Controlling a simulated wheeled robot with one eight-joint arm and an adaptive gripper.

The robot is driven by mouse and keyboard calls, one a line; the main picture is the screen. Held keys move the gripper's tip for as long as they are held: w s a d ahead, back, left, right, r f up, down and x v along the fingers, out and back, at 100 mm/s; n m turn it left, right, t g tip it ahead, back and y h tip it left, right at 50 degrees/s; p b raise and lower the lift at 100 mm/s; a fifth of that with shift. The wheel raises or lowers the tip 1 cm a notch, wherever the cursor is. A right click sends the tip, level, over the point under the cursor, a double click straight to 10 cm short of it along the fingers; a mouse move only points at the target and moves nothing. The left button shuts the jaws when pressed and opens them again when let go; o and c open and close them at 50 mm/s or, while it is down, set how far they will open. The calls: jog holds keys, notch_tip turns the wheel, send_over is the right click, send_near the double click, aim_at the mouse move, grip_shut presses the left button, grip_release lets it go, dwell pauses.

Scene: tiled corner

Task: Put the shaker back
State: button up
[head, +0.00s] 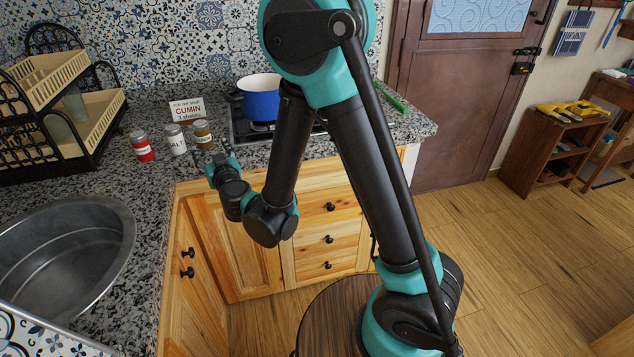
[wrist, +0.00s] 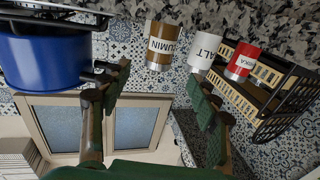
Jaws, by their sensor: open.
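Three shakers stand upright in a row on the granite counter in the head view: a red-labelled one (head: 142,147), a white salt shaker (head: 176,140) and a brown cumin shaker (head: 203,134). My gripper (head: 213,160) is just in front of the cumin shaker, near the counter's front edge. In the wrist view, which is upside down, my gripper (wrist: 158,103) is open and empty. The cumin shaker (wrist: 159,46) shows beyond the gap between the fingers, apart from them. The salt shaker (wrist: 203,48) and red shaker (wrist: 241,62) are to its right.
A blue pot (head: 259,102) sits on the stove, right of the shakers. A sign reading cumin, 3 shakes (head: 187,110) stands behind them. A two-tier dish rack (head: 97,108) is at left, and a sink (head: 75,235) is at front left.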

jog(key=d+r+n+g+y, duration=0.3)
jog(key=d+r, duration=0.2)
jog(key=d, duration=0.7)
jog(key=s+d+f+m+g+h, duration=0.3)
jog(key=s+d+f, duration=0.3)
jog(key=d, duration=0.5)
jog(key=s+d+f+m+g+h, duration=0.2)
jog(key=s+d+f+h, duration=0.2)
jog(key=d, duration=0.7)
jog(key=s+d+f+m+g+h, duration=0.3)
jog(key=s+d+f, duration=0.4)
jog(key=d, duration=0.5)
jog(key=shift+s+f+m+g+h, duration=0.3)
jog(key=shift+s+h, duration=0.05)
jog(key=shift+h, duration=0.35)
